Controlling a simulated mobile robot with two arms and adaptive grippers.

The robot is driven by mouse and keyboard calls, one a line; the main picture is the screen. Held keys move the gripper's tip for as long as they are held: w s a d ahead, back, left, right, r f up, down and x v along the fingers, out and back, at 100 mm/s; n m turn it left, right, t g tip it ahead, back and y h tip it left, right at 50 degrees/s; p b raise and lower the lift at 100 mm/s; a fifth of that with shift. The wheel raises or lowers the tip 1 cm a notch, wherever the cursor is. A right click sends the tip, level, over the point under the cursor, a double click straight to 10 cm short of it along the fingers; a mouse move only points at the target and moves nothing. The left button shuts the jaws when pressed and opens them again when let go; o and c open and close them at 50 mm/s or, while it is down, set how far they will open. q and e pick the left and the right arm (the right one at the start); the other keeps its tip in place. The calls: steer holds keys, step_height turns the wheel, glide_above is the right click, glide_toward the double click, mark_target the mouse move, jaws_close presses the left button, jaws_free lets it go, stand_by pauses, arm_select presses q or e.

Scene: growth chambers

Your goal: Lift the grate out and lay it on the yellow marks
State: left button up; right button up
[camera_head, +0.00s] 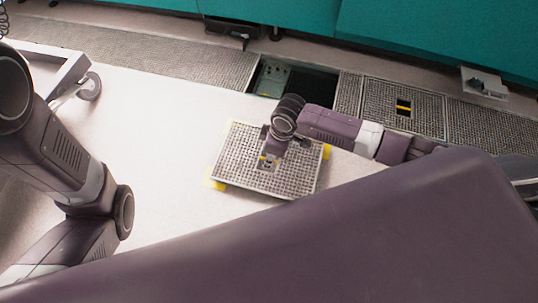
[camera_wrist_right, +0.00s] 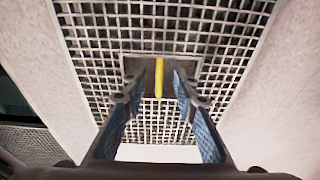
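The grate (camera_head: 240,152) is a grey mesh square out on the pale floor, and it seems to lie flat. Yellow marks (camera_head: 213,181) show past its near left corner and its right edge (camera_head: 326,151); the grate hides the rest. My right gripper (camera_head: 268,156) is over the middle of the grate. In the right wrist view, its two blue-padded fingers (camera_wrist_right: 157,92) are spread. The grate's yellow handle bar (camera_wrist_right: 159,77) sits in a recess between them, with a gap on each side. My left gripper is out of view; only its arm shows.
An open pit (camera_head: 312,83) gapes in the floor channel behind the grate. Another grate with a yellow bar (camera_head: 421,113) sits in the channel to the right. Teal cabinets (camera_head: 430,35) line the back. A wheeled frame (camera_head: 88,88) stands at left. Floor left of the grate is clear.

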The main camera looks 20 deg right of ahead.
step_height(320, 180, up, 12)
steer(key=s+d, duration=0.1)
steer(key=shift+d, duration=0.4)
steer(key=shift+a, duration=0.1)
